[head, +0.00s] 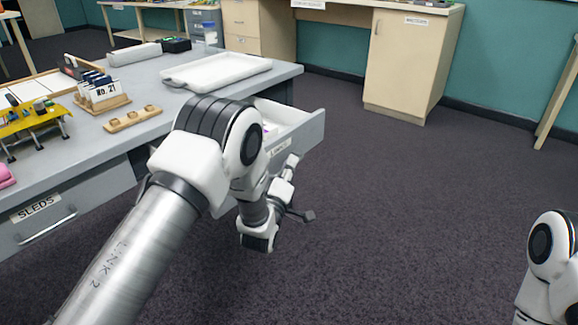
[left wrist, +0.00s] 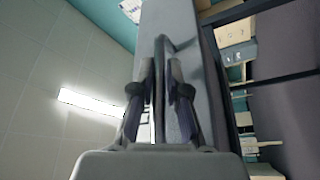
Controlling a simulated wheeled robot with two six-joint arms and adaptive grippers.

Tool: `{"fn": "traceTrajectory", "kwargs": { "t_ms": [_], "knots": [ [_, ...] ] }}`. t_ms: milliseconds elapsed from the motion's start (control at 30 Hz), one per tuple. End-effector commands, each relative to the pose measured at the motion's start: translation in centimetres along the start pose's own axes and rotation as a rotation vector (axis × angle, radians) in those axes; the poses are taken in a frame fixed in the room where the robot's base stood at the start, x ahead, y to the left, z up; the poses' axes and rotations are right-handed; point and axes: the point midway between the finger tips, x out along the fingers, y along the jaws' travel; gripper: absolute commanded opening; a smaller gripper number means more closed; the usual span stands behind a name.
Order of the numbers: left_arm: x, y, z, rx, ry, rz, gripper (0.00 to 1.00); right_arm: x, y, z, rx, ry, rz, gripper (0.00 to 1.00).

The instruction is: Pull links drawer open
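The links drawer (head: 314,134) stands pulled out from the right end of the grey table, with its white inside and a few small things showing. Its label is partly covered by my left arm. My left gripper (head: 292,163) is low at the drawer's front, small and partly hidden in the head view. In the left wrist view, the two dark fingers of my left gripper (left wrist: 161,75) are close together on either side of the drawer's handle (left wrist: 161,47), in front of the grey drawer front (left wrist: 190,50). My right gripper is out of view.
The grey table (head: 180,92) carries a white tray (head: 217,70), a wooden holder with number cards (head: 104,92) and a yellow model (head: 33,120). The shut sleds drawer (head: 75,210) is at the left. The dark floor right of the open drawer is clear.

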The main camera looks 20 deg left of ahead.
Motion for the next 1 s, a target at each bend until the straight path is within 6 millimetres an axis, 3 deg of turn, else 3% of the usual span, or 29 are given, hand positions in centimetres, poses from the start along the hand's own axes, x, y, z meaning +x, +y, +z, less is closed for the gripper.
{"fn": "traceTrajectory", "kwargs": {
  "t_ms": [367,467,800,1000],
  "knots": [
    [-0.4,0.0,0.0,0.000,-0.001,-0.001,0.23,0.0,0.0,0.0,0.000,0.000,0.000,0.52],
    [-1.9,-0.1,0.1,0.001,-0.003,-0.003,0.23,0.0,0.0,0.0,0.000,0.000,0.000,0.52],
    [-10.1,-0.1,0.1,0.001,-0.004,-0.005,0.23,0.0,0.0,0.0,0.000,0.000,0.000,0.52],
    [-12.0,-0.1,0.0,0.000,0.000,-0.001,0.23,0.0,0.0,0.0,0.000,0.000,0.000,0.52]
  ]
}}
